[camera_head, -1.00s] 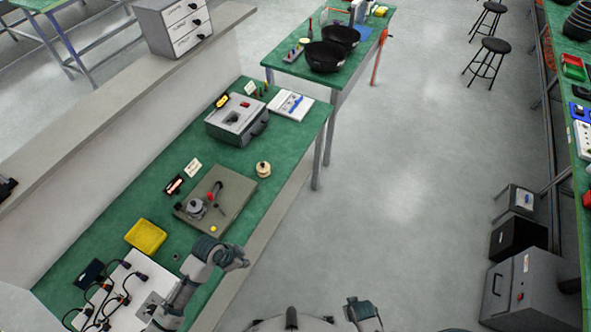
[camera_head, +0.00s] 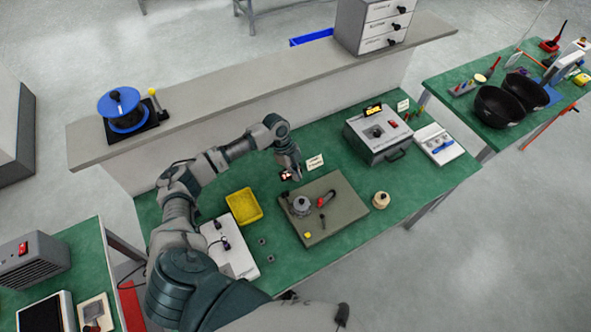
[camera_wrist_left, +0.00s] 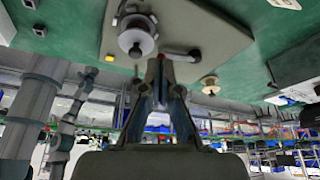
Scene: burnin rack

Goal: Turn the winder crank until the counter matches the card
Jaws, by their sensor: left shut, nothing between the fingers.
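The winder stands on a grey-green base plate (camera_head: 340,223) on the green bench. It has a grey spool (camera_head: 301,205) and a crank with a red part (camera_head: 325,199). In the left wrist view the spool (camera_wrist_left: 137,37) and the crank's grey bar (camera_wrist_left: 180,55) lie just beyond my fingertips. The small dark counter (camera_head: 286,175) has lit digits, too small to read. The pale card (camera_head: 315,162) stands beside it, its writing also unreadable. My left gripper (camera_head: 297,174) points down near the counter, behind the plate. It is shut and empty, and also shows in the wrist view (camera_wrist_left: 160,65).
A yellow tray (camera_head: 243,206) and a white board (camera_head: 230,250) lie left of the plate. A cream spool (camera_head: 381,200) stands to its right. A grey instrument box (camera_head: 378,134) is farther back. A shelf ledge (camera_head: 250,82) runs behind the bench.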

